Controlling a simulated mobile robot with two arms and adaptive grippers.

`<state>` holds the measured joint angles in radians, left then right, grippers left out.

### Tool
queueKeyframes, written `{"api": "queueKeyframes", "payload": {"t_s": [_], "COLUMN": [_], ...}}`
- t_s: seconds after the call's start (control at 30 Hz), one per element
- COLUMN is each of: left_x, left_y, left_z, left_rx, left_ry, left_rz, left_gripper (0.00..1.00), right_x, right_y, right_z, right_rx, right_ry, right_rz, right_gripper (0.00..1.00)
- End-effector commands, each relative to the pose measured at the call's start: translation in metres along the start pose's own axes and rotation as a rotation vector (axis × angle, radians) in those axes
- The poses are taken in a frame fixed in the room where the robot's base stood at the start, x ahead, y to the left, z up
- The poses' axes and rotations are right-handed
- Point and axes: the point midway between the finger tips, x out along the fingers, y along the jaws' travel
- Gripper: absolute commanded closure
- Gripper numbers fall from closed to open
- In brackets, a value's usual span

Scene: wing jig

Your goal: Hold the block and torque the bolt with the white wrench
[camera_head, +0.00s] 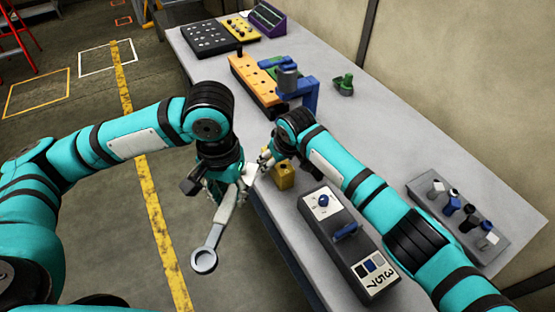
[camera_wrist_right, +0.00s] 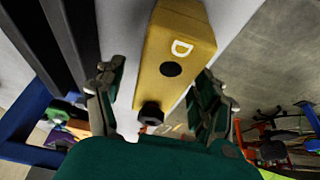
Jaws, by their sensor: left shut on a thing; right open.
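The white wrench (camera_head: 216,230) is in my left gripper (camera_head: 225,187), which is shut on it. Its ring end hangs down past the table's front edge, over the floor. The yellow block (camera_head: 284,177) sits near the table's front edge; in the right wrist view the block (camera_wrist_right: 184,45) shows a white letter D and a dark round hole. A black bolt head (camera_wrist_right: 151,112) sticks out at its near end. My right gripper (camera_wrist_right: 160,92) is open, with its fingers spread on either side of the block's near end. Contact cannot be told.
A grey box (camera_head: 340,244) with a blue handle and a tray (camera_head: 458,222) of small posts lie to the right. An orange rack (camera_head: 256,82) and a blue stand (camera_head: 302,95) are beyond the block.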

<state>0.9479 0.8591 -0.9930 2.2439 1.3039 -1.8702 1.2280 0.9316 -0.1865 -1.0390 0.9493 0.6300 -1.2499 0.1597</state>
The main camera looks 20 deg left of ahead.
Motion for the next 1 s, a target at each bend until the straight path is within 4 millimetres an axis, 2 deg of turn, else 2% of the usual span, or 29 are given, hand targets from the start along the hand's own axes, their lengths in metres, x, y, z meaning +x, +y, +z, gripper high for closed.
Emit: {"api": "queueKeyframes", "payload": {"t_s": [0.27, 0.8, 1.0], "left_x": [-0.0006, -0.0006, -0.0006], "left_y": [0.0001, 0.0001, 0.0001], "left_z": [-0.0003, -0.0003, -0.0003], "left_rx": [0.0, 0.0, 0.0], "left_ry": [0.002, 0.002, 0.001], "left_rz": [0.001, 0.001, 0.001], "left_gripper": [1.0, 1.0, 1.0], "right_x": [0.001, 0.0008, 0.0008], "right_y": [-0.0001, 0.0, 0.0001], "right_z": [-0.0003, -0.0002, -0.0001], "right_rx": [-0.001, -0.001, 0.0], "right_ry": [0.001, 0.0, 0.0], "right_rz": [0.0, 0.0, 0.0], "right_gripper": [0.29, 0.98, 1.0]}}
